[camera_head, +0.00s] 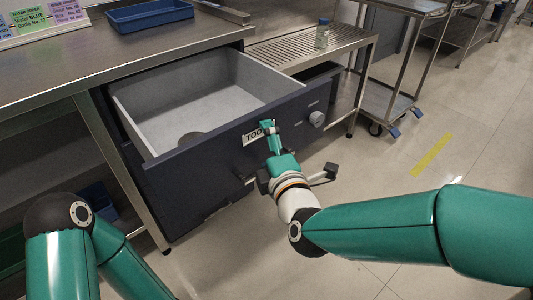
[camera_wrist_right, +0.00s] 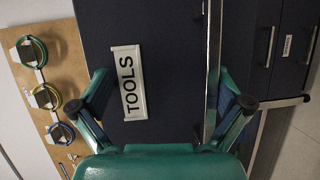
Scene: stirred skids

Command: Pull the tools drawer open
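The tools drawer (camera_head: 215,145) stands pulled out under the bench, with a dark front and a light grey inside that shows from above. Its front carries a white TOOLS label (camera_wrist_right: 128,83), partly covered by my right gripper in the head view. My right gripper (camera_head: 270,148) is at the drawer front. In the wrist view my right gripper (camera_wrist_right: 168,100) has its two fingers spread apart. The metal bar handle (camera_wrist_right: 212,70) runs between them, nearer the right finger; I cannot tell whether they touch it. My left arm shows at the lower left; its gripper is out of view.
A dark disc (camera_head: 190,138) lies in the drawer. A blue tray (camera_head: 150,17) is on the bench, and a bottle (camera_head: 322,33) on the slatted shelf. A wheeled trolley (camera_head: 390,102) stands behind; floor at right is clear.

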